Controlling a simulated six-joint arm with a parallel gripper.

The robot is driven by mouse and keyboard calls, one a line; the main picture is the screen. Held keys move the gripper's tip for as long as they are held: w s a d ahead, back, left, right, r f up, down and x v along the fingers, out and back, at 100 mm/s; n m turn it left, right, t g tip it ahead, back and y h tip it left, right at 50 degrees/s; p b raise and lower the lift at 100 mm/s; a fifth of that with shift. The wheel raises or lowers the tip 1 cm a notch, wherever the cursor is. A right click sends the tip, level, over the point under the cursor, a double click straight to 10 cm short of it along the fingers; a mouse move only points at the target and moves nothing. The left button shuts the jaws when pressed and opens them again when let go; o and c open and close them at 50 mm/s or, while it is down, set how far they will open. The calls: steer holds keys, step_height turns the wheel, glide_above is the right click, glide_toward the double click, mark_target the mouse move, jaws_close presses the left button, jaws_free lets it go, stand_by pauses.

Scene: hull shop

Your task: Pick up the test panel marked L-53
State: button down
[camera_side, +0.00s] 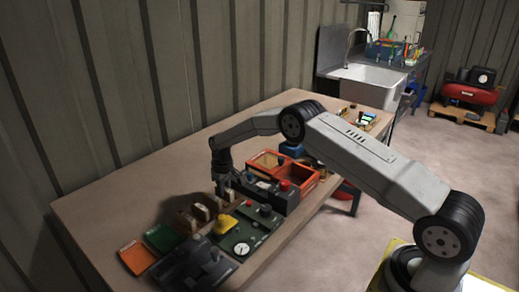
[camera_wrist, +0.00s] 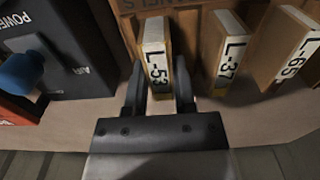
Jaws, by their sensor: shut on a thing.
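The test panel marked L-53 (camera_wrist: 154,62) stands on edge in a brown wooden rack (camera_wrist: 187,33) in the wrist view, its white and yellow label facing up. My gripper (camera_wrist: 159,82) has one finger on each side of this panel's near end and is shut on it. The panel is still among the rack's slots. To its right stand the panels marked L-37 (camera_wrist: 232,55) and L-65 (camera_wrist: 298,50). In the side view my gripper (camera_side: 223,192) points down at the rack, and the labels are too small to read there.
A dark box marked POWER and AIR with a blue knob (camera_wrist: 22,72) stands left of the rack. The bench's back left is clear.

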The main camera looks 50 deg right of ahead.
steer(key=shift+r, duration=0.15)
steer(key=shift+r, duration=3.3)
steer(key=shift+r, duration=0.1)
